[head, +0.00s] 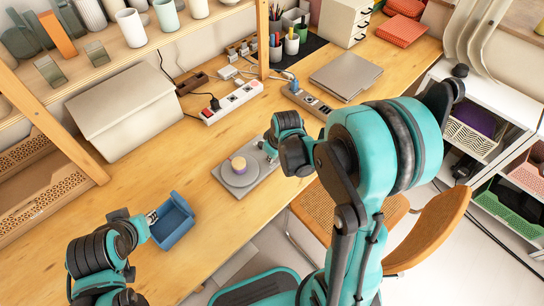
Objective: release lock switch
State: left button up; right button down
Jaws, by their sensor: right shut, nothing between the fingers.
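A grey flat device (258,183) lies on the wooden desk, with a round plate and a small cream-and-purple knob (239,165) on top. I take this to be the lock switch. My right gripper (267,149) is shut and empty at the device's upper right edge, close to the knob but apart from it. Whether its fingertips touch the device is hard to tell. My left gripper (151,217) is at the left side of a blue open box (175,224). Its fingers are small and partly hidden, so I cannot tell whether they grip the box.
Power strips (234,101) with cables, a grey laptop (346,74) and pen cups (292,44) stand farther back on the desk. A large beige box (122,108) stands at left under a shelf. A chair (428,232) is at the right. Bare desk lies between the two grippers.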

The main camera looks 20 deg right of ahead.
jog(key=shift+d, duration=0.1)
jog(key=shift+w+d+r, duration=0.25)
jog(key=shift+w+d, duration=0.05)
jog(key=shift+d, duration=0.25)
jog(key=shift+a+r+p, duration=0.1)
jog(key=shift+r+p, duration=0.4)
jog(key=shift+p, duration=0.05)
jog(key=r+p, duration=0.2)
jog(key=r, duration=0.1)
jog(key=shift+a+r, duration=0.1)
jog(key=shift+a, duration=0.2)
jog(key=s+a+r+p, duration=0.1)
jog(key=s+r+p, duration=0.3)
jog(key=r, duration=0.4)
jog(key=shift+a+r, duration=0.4)
jog(key=shift+s, duration=0.2)
